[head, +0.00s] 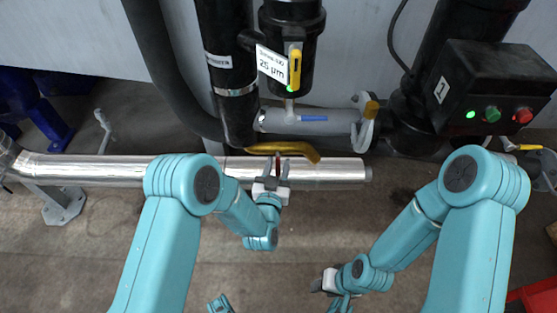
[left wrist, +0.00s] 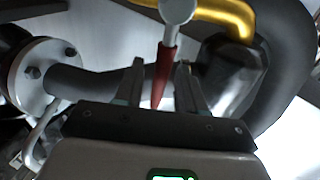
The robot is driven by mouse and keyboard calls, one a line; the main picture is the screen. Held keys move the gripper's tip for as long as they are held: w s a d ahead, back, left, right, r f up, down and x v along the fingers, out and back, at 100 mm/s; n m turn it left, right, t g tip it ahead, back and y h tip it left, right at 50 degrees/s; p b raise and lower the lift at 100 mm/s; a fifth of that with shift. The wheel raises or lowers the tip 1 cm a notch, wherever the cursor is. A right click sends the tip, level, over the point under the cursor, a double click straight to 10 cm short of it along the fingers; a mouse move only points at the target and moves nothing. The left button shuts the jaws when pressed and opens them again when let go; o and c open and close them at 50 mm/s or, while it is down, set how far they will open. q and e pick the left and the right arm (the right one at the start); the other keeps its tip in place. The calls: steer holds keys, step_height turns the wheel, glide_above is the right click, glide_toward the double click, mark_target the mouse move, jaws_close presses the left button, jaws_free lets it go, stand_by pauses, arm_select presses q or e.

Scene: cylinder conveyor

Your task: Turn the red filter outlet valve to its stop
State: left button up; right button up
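The red valve handle (left wrist: 163,76) shows in the left wrist view as a tapered lever running from a round grey hub (left wrist: 177,10) down between my fingers. In the head view only a small dark red piece (head: 277,164) of it shows, below a yellow curved pipe. My left gripper (head: 277,167) is at the handle. Its fingers (left wrist: 160,66) stand apart on either side of the handle, with gaps visible, so it is open around it. My right gripper (head: 341,304) is low in the head view, away from the valve; its finger opening is unclear.
A silvery horizontal pipe (head: 120,170) runs behind my left gripper. The yellow pipe (head: 285,150) lies just above it. A grey pipe with a blue lever (head: 313,118), a yellow-handled valve (head: 295,68) and a black control box (head: 495,85) stand farther back. The floor (head: 320,235) between my arms is clear.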

arm_select(q)
steer(key=shift+r, duration=0.2)
steer(key=shift+w+f, duration=0.15)
arm_select(e)
steer(key=shift+w+r, duration=0.1)
steer(key=shift+w, duration=0.15)
arm_select(q)
jaws_close()
steer(key=shift+d, duration=0.1)
arm_select(e)
steer(key=shift+s, duration=0.15)
